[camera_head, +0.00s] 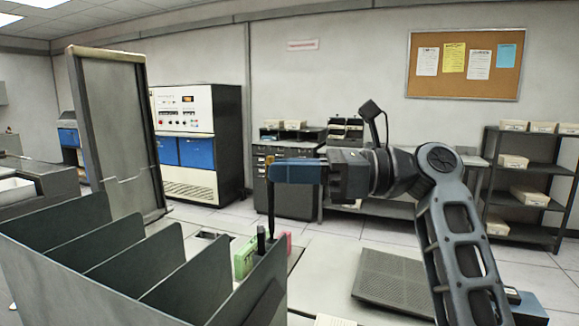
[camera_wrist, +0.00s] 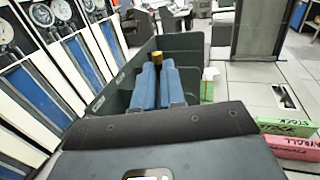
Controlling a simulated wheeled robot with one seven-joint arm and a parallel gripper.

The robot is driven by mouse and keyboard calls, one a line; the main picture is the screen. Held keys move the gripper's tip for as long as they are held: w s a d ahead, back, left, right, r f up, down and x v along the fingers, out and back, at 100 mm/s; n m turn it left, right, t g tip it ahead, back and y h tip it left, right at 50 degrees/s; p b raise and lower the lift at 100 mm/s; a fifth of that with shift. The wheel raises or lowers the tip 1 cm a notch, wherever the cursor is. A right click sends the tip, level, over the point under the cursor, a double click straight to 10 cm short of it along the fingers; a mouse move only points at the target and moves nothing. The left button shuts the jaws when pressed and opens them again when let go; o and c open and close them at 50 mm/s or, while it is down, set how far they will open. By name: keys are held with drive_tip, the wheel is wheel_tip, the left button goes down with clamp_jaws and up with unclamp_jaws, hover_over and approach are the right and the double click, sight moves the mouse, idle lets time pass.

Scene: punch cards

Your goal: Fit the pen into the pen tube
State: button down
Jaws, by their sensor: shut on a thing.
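My gripper (camera_head: 275,172) is shut on a dark pen (camera_head: 271,208) with a brass-coloured end. The pen hangs close to upright, brass end (camera_wrist: 157,58) up between the blue fingers in the wrist view. In the head view its lower end comes down by the right end of the grey divided rack (camera_head: 95,295). A short dark upright cylinder (camera_head: 261,240), perhaps the pen tube, stands just left of the pen's lower end. I cannot tell whether they touch. In the wrist view the fingers and the gripper body hide the pen's lower part.
A green box (camera_head: 245,258) and a pink box (camera_head: 284,243) stand behind the rack's right end. The wrist view shows lettered green (camera_wrist: 288,127) and pink (camera_wrist: 295,147) boxes at right. A dark perforated panel (camera_head: 395,280) lies on the pale surface right of the rack.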

wheel_tip(320, 180, down, 8)
drive_tip(key=shift+f, duration=0.2)
idle(1.3)
drive_tip(key=shift+f, duration=0.1)
idle(0.4)
drive_tip(key=c, duration=1.1)
unclamp_jaws()
drive_tip(key=shift+c, duration=0.2)
drive_tip(key=d+b, duration=0.1)
drive_tip(key=d, duration=0.6)
drive_tip(key=shift+s+d+b, duration=0.15)
drive_tip(key=shift+d+b, duration=0.2)
drive_tip(key=shift+d, duration=0.05)
